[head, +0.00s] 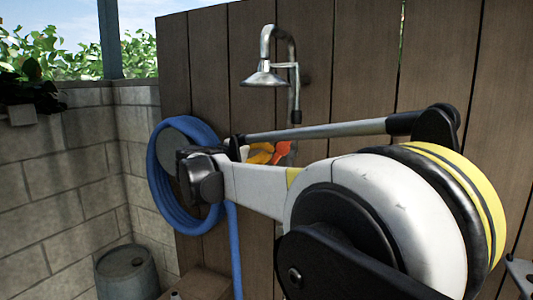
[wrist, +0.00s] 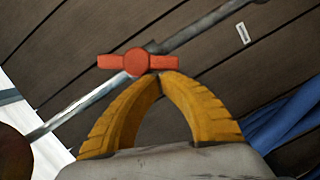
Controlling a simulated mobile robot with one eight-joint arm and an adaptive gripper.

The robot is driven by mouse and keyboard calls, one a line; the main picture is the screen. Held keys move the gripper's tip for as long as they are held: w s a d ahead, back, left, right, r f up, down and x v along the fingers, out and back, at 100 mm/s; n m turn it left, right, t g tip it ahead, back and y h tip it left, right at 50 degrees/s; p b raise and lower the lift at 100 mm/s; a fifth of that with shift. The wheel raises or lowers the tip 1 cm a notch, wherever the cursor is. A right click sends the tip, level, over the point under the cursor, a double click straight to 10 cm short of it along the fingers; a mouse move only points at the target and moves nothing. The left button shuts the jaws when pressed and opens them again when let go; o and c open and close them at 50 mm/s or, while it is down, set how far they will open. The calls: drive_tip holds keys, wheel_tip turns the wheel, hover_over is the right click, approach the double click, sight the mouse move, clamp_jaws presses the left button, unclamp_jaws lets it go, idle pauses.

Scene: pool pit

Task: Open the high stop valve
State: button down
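The stop valve has a red-orange two-winged handle (wrist: 137,62) on a thin metal pipe (wrist: 85,105) in the wrist view. In the head view the red handle (head: 283,152) shows below the shower head, partly hidden by my arm. My gripper (wrist: 160,75) has two curved yellow fingers with their tips together, just below the handle's right wing. I cannot tell whether they touch it. No part of the handle shows between the fingers. In the head view my gripper (head: 262,154) is mostly hidden behind my arm, left of the handle.
A shower head (head: 263,78) on a curved pipe hangs on the brown plank wall (head: 350,60). A coiled blue hose (head: 160,180) hangs to the left, close to my arm. A grey barrel (head: 127,272) stands in the corner by the block wall (head: 50,190).

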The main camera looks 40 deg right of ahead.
drive_tip(key=shift+s+d+f+n+h+b, duration=0.1)
drive_tip(key=shift+f+n+h+b, duration=0.15)
drive_tip(key=shift+n, duration=0.25)
drive_tip(key=shift+s+a+f+n+b, duration=0.1)
drive_tip(key=shift+n+b, duration=0.2)
drive_tip(key=shift+n, duration=0.2)
drive_tip(key=shift+s+d+f+n+h+b, duration=0.1)
drive_tip(key=shift+f+n+h+b, duration=0.15)
drive_tip(key=shift+n, duration=0.25)
idle(1.7)
drive_tip(key=shift+f, duration=0.1)
idle(2.1)
